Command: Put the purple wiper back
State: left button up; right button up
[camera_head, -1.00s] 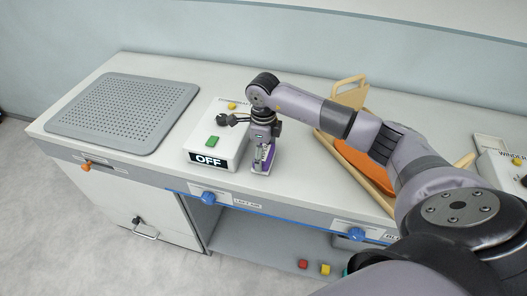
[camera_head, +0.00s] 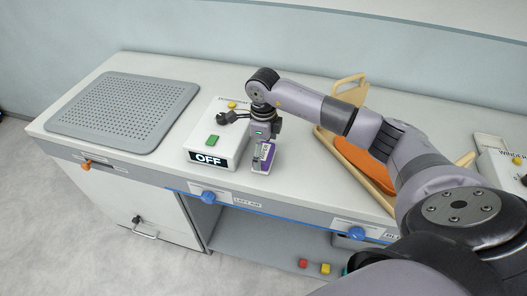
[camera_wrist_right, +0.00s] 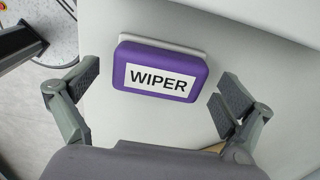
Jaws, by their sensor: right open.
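The purple wiper (camera_wrist_right: 160,72) lies on the pale worktop (camera_wrist_right: 235,60) with its white "WIPER" label facing the wrist camera; a light layer shows along its far edge. My right gripper (camera_wrist_right: 158,95) is open, one finger on each side of the wiper, with visible gaps. In the head view the right gripper (camera_head: 262,156) points down beside the OFF control box, and part of the purple wiper (camera_head: 267,150) shows behind its fingers. My left gripper is not in view.
The control box (camera_head: 218,138) with a green button stands just left of my right gripper. A perforated grey mat (camera_head: 125,110) lies at the left. A wooden tray (camera_head: 372,178) with an orange piece (camera_head: 362,158) sits at the right. Blue knobs (camera_head: 208,197) line the front edge.

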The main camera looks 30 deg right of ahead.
aim_at(264, 152)
notch_tip(264, 152, up, 11)
jog(key=b, duration=0.2)
jog(key=shift+r, duration=0.15)
dwell(0.3)
